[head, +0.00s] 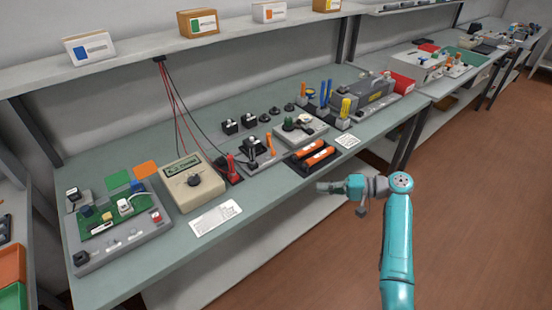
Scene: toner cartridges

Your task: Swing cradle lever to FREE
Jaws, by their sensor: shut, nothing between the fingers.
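My gripper (323,187) is shut and empty. It hangs in front of the bench's front edge, pointing left, below and to the right of the black tray with two orange-and-black cartridges (312,153). A small grey fixture (258,157) with a black block and an upright orange stick stands left of the cartridges. A pale plate (300,130) with a green knob and dark parts sits behind them. I cannot tell for sure which fixture is the cradle. No lever position or FREE marking is readable at this size. My gripper touches none of these.
A shelf (135,40) with boxes runs above. Brown floor is clear at right.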

